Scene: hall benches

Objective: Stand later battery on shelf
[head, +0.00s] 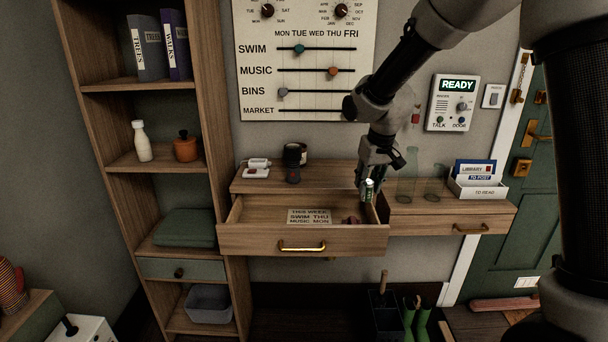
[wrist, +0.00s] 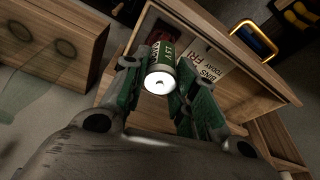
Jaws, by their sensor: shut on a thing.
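My gripper (head: 368,186) is shut on a green battery (head: 367,192), held over the right end of the open drawer (head: 250,240). In the wrist view the battery (wrist: 161,76) sits between the green finger pads, its pale round end facing the camera. It carries pale lettering that I cannot read for certain. A small dark red thing (head: 352,220) lies in the drawer below; it also shows in the wrist view (wrist: 163,34), partly hidden, and I cannot tell what it is. The wooden wall shelf (head: 330,174) runs above and behind the drawer.
A printed card (head: 309,216) lies in the drawer. On the wall shelf stand a white device (head: 257,168) and a dark cylinder (head: 293,168). Clear glass vessels (head: 407,185) and a letter box (head: 480,187) stand right of my gripper. A tall bookcase (head: 217,120) is at left.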

